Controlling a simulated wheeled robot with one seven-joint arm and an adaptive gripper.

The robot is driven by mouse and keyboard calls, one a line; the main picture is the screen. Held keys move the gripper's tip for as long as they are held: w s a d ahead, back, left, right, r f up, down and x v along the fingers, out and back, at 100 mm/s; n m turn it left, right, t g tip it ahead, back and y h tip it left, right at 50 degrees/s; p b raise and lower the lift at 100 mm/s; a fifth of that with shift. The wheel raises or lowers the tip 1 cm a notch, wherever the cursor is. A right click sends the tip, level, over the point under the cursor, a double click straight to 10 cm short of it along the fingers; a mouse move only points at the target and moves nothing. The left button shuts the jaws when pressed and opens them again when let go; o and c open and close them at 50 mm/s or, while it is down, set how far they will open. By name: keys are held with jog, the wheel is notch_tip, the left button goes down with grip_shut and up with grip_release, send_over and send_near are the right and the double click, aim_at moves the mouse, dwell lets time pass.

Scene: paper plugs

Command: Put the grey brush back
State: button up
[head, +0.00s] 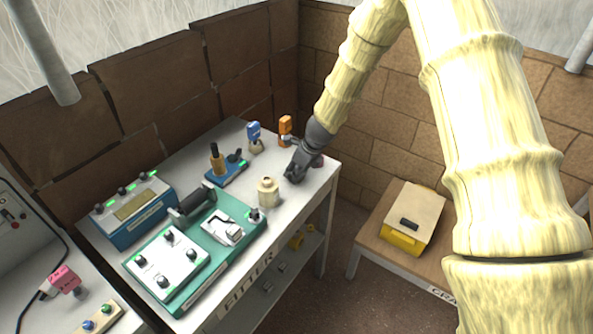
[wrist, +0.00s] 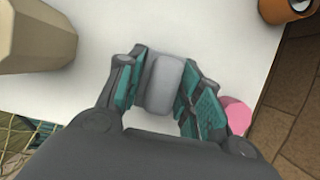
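A light grey, rounded block, which fits the grey brush (wrist: 166,84), is between my gripper's teal-padded fingers in the wrist view. My gripper (wrist: 163,80) has a finger close against each side of it and looks shut on it. I cannot tell whether the brush touches the white table top (wrist: 215,35) or is just above it. In the head view my gripper (head: 293,178) points down near the right end of the bench (head: 235,199); the brush cannot be made out there.
A beige faceted pot (head: 268,192) stands left of my gripper. A pink piece (wrist: 237,115) is close by the right finger. An orange item (head: 286,126) and a blue one (head: 254,133) stand behind. A green console (head: 195,262) fills the front left. The right bench edge is near.

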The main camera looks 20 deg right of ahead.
jog(key=o, duration=0.3)
jog(key=shift+o, duration=0.3)
jog(key=shift+s+d+r, duration=0.1)
jog(key=shift+s+r, duration=0.05)
jog(key=shift+s, duration=0.05)
jog(key=shift+w, duration=0.1)
jog(key=b+v, duration=0.2)
jog(key=v, duration=1)
